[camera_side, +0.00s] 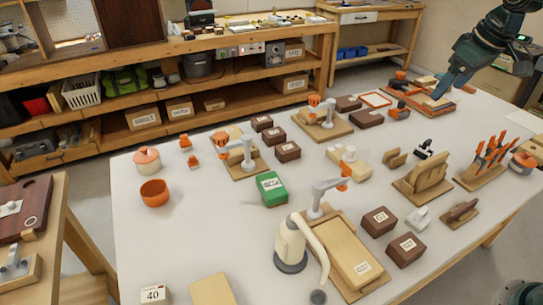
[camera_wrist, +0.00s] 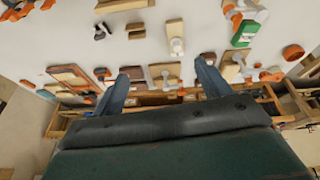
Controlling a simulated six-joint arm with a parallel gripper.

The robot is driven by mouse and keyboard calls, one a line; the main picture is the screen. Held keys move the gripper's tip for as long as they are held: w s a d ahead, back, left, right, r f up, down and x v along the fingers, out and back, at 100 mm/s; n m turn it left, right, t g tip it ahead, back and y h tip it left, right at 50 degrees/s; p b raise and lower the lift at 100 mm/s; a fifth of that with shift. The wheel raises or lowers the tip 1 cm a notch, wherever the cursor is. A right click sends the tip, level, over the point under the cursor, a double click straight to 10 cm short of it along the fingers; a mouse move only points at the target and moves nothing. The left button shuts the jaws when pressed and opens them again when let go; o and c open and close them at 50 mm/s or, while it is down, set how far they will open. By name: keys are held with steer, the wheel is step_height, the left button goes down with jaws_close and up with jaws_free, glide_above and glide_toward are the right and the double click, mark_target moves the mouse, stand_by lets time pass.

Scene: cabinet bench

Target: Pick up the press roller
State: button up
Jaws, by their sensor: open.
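No thing is plainly marked as the press roller. A small black tool with a handle (camera_side: 424,148) stands on the right part of the white table and may be it; I cannot be sure. It also shows in the wrist view (camera_wrist: 101,31), at upper left. My gripper (camera_side: 441,93) is at the back right of the table, near an orange-edged wooden tray (camera_side: 420,97), and apart from the black tool. In the wrist view my gripper (camera_wrist: 162,72) has its two blue fingers spread wide, with nothing held between them.
Beside the black tool are a brown block (camera_side: 394,158) and a slotted wooden stand (camera_side: 422,182). A rack of orange-handled tools (camera_side: 485,160) stands at right. A green box (camera_side: 271,188) and orange bowl (camera_side: 154,193) lie left.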

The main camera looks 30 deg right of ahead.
steer(key=w+d+f, duration=0.7)
steer(key=d+f, duration=0.1)
steer(key=d, duration=0.4)
steer(key=n, duration=0.1)
glide_toward(429, 141)
steer(key=shift+g+y, duration=0.4)
steer(key=shift+w+d+x, duration=0.1)
steer(key=shift+d+x, duration=0.05)
steer(key=shift+x, duration=1.1)
steer(key=shift+w+d+x, duration=0.1)
steer(key=shift+x, duration=1.1)
steer(key=shift+w+d+x, duration=0.1)
steer(key=shift+d+x, duration=0.05)
steer(key=shift+x, duration=1.1)
steer(key=shift+x, duration=2.5)
steer(key=shift+a, duration=0.1)
steer(key=c, duration=1.2)
steer(key=shift+r, duration=0.1)
